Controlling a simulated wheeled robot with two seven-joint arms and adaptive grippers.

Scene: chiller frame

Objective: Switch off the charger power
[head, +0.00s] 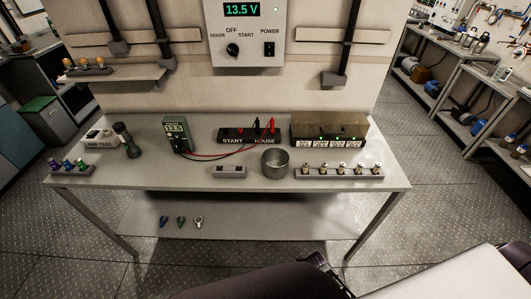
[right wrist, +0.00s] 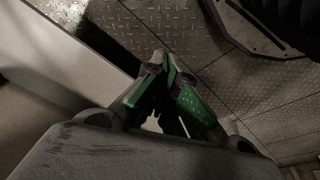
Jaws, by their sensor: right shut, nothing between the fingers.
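The charger (head: 245,35) is a pale box on the wall panel behind the bench in the head view. My right gripper (right wrist: 168,65) is shut and empty in the right wrist view, above the metal floor and away from the charger. My left gripper is not in view.
The grey bench (head: 220,185) carries a green meter (head: 176,134) with leads, a START/HOUSE block (head: 248,136), a metal cup (head: 274,162), a box with a row of labels (head: 329,129) and a rack of bulbs (head: 341,171). The space before the charger is clear.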

